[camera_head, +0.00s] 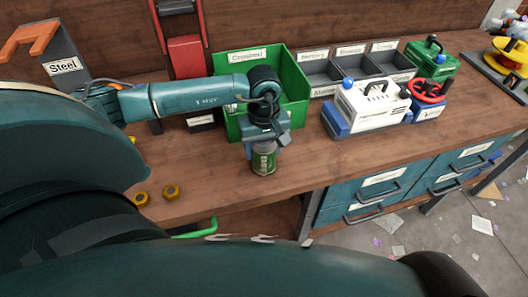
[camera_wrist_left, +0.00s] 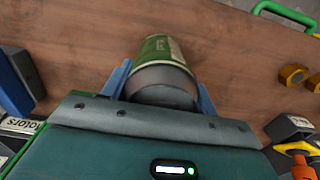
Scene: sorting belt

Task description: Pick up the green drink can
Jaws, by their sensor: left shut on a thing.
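The green drink can (camera_head: 264,160) is at the front of the wooden workbench, below my left gripper (camera_head: 264,148). My left gripper is shut on the can, its blue fingers around the can's upper part. In the left wrist view the can (camera_wrist_left: 162,52) sits between the two blue fingers of the left gripper (camera_wrist_left: 160,82), with its grey end toward the palm. I cannot tell whether the can's bottom touches the bench. My right gripper is not in view.
A green bin (camera_head: 297,88) stands just behind the can. A white and blue case (camera_head: 372,108) is to the right, with grey labelled bins (camera_head: 352,68) behind. Yellow nuts (camera_head: 171,191) lie at left. Bench (camera_head: 222,180) around the can is clear.

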